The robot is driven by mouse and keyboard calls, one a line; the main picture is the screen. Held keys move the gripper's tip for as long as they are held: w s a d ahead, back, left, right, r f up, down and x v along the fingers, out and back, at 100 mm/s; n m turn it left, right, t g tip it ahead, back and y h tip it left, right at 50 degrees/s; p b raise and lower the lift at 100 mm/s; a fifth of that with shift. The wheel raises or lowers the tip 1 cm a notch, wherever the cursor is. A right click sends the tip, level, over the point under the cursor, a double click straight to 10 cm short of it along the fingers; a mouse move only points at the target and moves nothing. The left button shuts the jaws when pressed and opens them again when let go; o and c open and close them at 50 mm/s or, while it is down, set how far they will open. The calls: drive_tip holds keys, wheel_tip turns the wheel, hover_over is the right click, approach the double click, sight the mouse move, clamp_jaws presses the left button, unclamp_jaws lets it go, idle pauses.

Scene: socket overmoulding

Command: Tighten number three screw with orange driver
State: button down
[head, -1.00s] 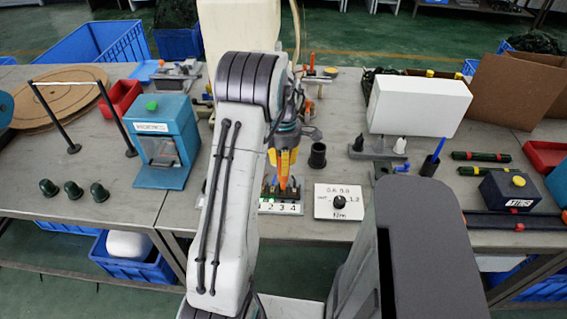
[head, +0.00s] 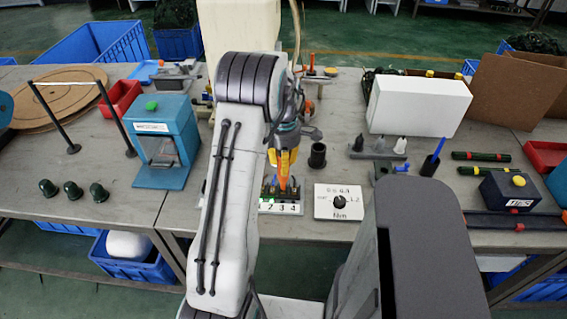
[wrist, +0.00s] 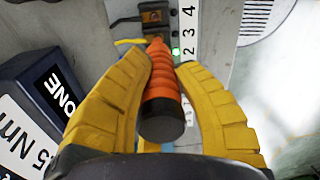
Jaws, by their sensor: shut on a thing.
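My gripper (wrist: 167,82) has yellow fingers shut around the orange driver (wrist: 159,75), which has a ribbed orange handle and a dark end cap. In the head view the orange driver (head: 283,168) points down over the numbered screw block (head: 291,208). The block also shows in the wrist view (wrist: 190,20), with the numbers 2, 3 and 4 readable and a green light near the 2. The driver's tip and the screw under it are hidden by the handle, so contact cannot be told.
A torque dial panel (head: 325,213) lies right of the block. A black cup (head: 317,156) stands behind it. A teal box (head: 163,145) is at left, and a white box (head: 418,105) is at back right. A dark labelled box (wrist: 38,88) is left in the wrist view.

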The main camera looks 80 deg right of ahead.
drive_tip(key=shift+f+b, duration=0.4)
drive_tip(key=shift+f, duration=0.15)
idle(1.9)
drive_tip(key=shift+r, duration=0.15)
idle(0.3)
wheel_tip(320, 180, up, 5)
drive_tip(key=p, duration=0.3)
drive_tip(key=shift+p, duration=0.35)
drive_tip(key=shift+s, duration=0.1)
